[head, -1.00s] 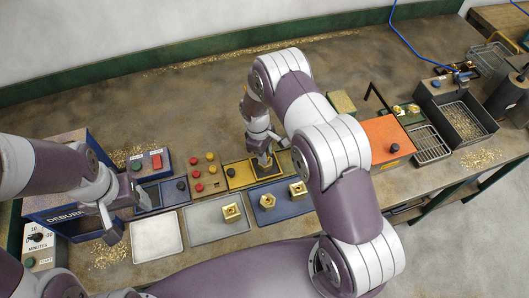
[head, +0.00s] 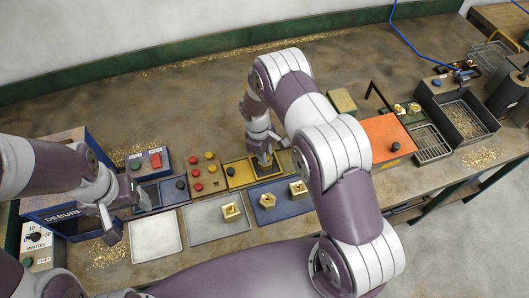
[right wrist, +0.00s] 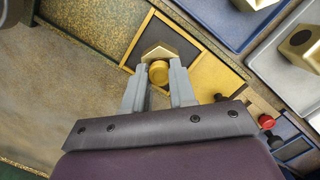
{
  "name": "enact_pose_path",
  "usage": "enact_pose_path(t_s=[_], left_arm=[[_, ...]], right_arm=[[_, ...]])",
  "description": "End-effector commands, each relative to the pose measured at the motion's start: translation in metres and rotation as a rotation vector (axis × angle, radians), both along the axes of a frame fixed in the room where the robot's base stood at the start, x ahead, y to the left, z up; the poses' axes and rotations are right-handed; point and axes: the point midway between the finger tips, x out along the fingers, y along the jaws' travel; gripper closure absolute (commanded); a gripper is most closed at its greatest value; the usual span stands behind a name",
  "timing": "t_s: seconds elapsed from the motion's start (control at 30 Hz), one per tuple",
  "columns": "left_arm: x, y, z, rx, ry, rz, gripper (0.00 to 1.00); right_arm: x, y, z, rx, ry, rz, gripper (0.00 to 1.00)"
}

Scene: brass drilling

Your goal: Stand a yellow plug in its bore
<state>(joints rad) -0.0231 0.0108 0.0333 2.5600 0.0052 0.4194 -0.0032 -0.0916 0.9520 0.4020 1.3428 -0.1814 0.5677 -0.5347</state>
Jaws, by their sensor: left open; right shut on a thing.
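My right gripper (head: 264,160) points down over the dark square fixture (right wrist: 196,45) with a brass-coloured frame. In the right wrist view its fingers (right wrist: 158,92) are shut on a round yellow plug (right wrist: 158,73). The plug lines up with a brass hex part (right wrist: 172,47) on the fixture. Whether the plug is in the bore or just above it I cannot tell, as the bore is hidden. A panel (head: 208,180) to the left carries several red and yellow plugs, among them a yellow plug (head: 209,155). My left gripper (head: 124,210) is open and empty at the left.
A bare pale tray (head: 156,238) lies at front left. A grey tray (head: 203,226) holds one brass hex part, and a blue tray (head: 280,212) holds two. An orange box (head: 387,138) and a wire basket (head: 463,122) stand at right. The back of the bench is open.

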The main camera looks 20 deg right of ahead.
Motion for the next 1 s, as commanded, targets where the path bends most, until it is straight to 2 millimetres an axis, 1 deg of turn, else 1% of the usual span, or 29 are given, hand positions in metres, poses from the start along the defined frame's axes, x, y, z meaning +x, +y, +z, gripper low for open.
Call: enact_pose_path(t_s=[1.0], left_arm=[[0.0, 0.0, -0.005, 0.0, 0.0, 0.0, 0.26]], right_arm=[[0.0003, 0.0, -0.0037, 0.0, 0.0, 0.0, 0.92]])
